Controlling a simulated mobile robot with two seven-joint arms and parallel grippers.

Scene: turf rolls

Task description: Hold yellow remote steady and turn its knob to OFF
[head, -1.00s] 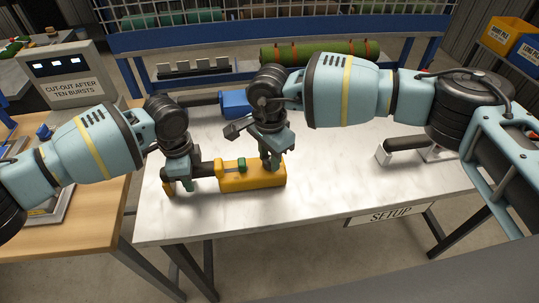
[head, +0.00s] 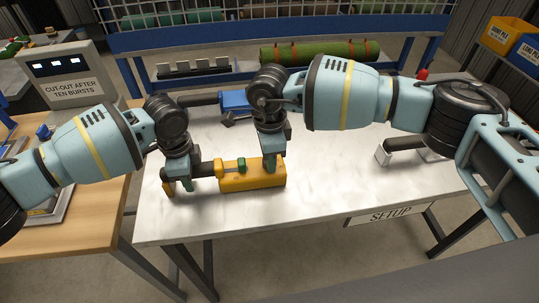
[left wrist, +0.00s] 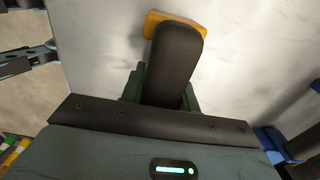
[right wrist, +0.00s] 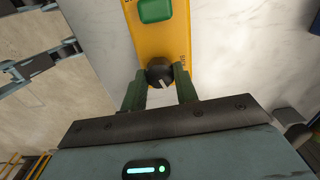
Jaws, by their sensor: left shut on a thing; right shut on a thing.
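The yellow remote (head: 250,181) lies on the metal table, with a green button (head: 241,164) on top and a dark handle (head: 206,170) at its left. My left gripper (head: 178,186) is shut on the handle; in the left wrist view the handle (left wrist: 175,60) lies between its fingers, near a yellow end piece (left wrist: 170,20). My right gripper (head: 271,166) points down on the remote's right end. In the right wrist view its green fingers close on a black knob (right wrist: 159,74) with a white mark. Lettering beside the knob is too small to read.
A blue object (head: 235,102) lies behind my grippers. A dark bar on a metal holder (head: 384,156) stands at the right. A green roll (head: 320,52) lies at the back.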

